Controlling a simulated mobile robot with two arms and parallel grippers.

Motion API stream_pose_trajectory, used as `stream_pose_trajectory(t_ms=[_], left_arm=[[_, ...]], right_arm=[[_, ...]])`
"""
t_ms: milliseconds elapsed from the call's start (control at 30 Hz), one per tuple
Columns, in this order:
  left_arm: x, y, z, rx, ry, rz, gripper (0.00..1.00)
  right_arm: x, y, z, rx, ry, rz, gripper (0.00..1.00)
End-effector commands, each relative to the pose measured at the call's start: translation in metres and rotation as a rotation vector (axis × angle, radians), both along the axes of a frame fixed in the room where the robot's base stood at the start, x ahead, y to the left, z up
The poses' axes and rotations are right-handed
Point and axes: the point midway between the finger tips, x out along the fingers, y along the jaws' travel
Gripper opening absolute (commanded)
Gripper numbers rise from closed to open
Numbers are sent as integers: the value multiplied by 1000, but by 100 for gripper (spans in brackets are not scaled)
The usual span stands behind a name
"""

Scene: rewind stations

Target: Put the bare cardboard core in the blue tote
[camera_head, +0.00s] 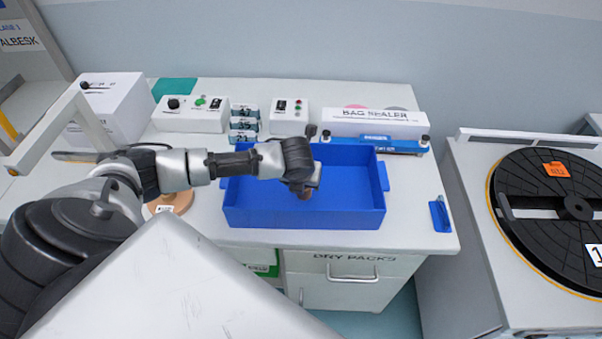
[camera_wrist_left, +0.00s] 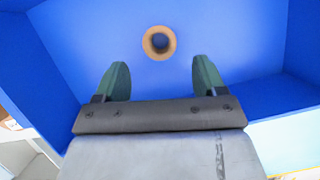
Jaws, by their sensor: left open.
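The blue tote (camera_head: 302,217) stands on the bench, open at the top. My left gripper (camera_head: 303,187) is over the tote, pointing down. In the left wrist view the left gripper (camera_wrist_left: 163,82) has its two green fingers wide apart with nothing between them. The bare cardboard core (camera_wrist_left: 159,43) shows there end-on as a brown ring against the tote's blue floor, beyond the fingertips and clear of them. In the head view my gripper mostly hides the core; I cannot tell exactly how it touches the floor. My right gripper is not in view.
A bag sealer (camera_head: 378,123) and control boxes (camera_head: 192,114) line the back of the bench. A tan round base (camera_head: 172,201) sits left of the tote, partly behind my arm. A small blue item (camera_head: 440,216) lies to the right. A black turntable (camera_head: 550,215) stands farther right.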

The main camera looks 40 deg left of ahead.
Motion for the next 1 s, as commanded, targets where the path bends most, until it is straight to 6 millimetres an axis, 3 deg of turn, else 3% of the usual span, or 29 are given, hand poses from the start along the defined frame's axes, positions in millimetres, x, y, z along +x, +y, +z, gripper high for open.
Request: stream_pose_trajectory(t_ms=[100,300,1000], left_arm=[[-8,-3,21,1,-4,-2,71],[-15,-6,39,2,-1,-1,71],[-16,-6,42,1,0,-1,71]], right_arm=[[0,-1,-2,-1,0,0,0],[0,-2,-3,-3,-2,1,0],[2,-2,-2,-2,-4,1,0]])
